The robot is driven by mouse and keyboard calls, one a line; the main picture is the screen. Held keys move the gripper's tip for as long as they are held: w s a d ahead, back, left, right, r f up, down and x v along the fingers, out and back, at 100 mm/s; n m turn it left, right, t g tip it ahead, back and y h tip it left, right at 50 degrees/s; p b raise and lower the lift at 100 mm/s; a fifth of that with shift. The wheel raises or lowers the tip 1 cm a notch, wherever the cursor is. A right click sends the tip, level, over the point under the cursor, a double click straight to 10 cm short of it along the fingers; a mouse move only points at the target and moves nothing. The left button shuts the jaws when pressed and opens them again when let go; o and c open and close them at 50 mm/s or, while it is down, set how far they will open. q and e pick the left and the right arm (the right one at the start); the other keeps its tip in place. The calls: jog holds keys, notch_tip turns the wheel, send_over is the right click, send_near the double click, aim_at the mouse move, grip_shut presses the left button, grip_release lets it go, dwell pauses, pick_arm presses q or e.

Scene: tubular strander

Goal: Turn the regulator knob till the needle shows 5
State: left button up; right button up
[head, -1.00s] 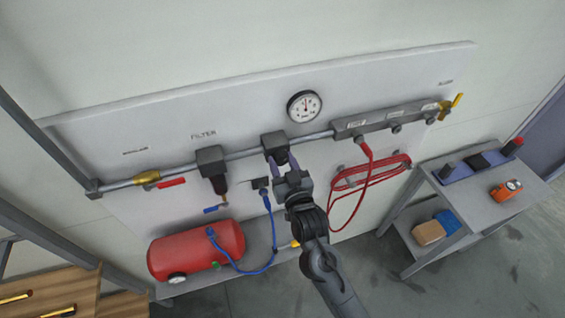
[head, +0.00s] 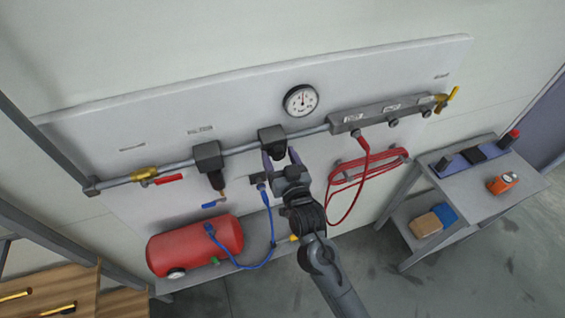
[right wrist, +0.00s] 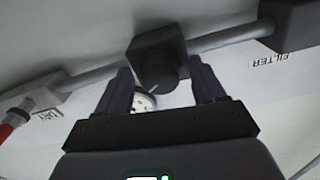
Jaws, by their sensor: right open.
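The regulator (head: 271,136) is a dark block on the grey pipe, with a round black knob (right wrist: 157,72) under it. The round white pressure gauge (head: 300,100) is above and right of it; its needle points roughly straight up, and the numbers are too small to read. My right gripper (head: 281,158) is just below the regulator, open. In the right wrist view its two fingers (right wrist: 159,68) stand on either side of the knob, with gaps showing. The gauge (right wrist: 146,102) is partly hidden there by the gripper. My left gripper is not in view.
The filter (head: 209,158) hangs left of the regulator; a manifold (head: 380,116) and red hose (head: 364,170) are to the right. A blue hose (head: 268,225) runs below to the red tank (head: 195,244). A grey cart (head: 480,190) stands at right.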

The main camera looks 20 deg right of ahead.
jog(key=s+b, duration=0.2)
jog(key=s, duration=0.8)
jog(key=shift+s+a, duration=0.25)
jog(key=shift+s, duration=0.15)
jog(key=s+d+f+n+g+p, duration=0.1)
jog(key=s+f+g+p, duration=0.1)
jog(key=s, duration=0.5)
jog(key=s+d+f+n+g+p, duration=0.1)
jog(key=s+d+f+g+p, duration=0.1)
jog(key=s+g, duration=0.5)
jog(key=s+d+f+n+g+p, duration=0.1)
jog(key=s+f+n+g+p, duration=0.1)
jog(key=s+f+g, duration=0.3)
jog(key=s+f+p, duration=0.1)
jog(key=s, duration=0.2)
jog(key=shift+s+d+y+p, duration=0.3)
jog(key=shift+d+y+p, duration=0.05)
jog(key=shift+y+p, duration=0.05)
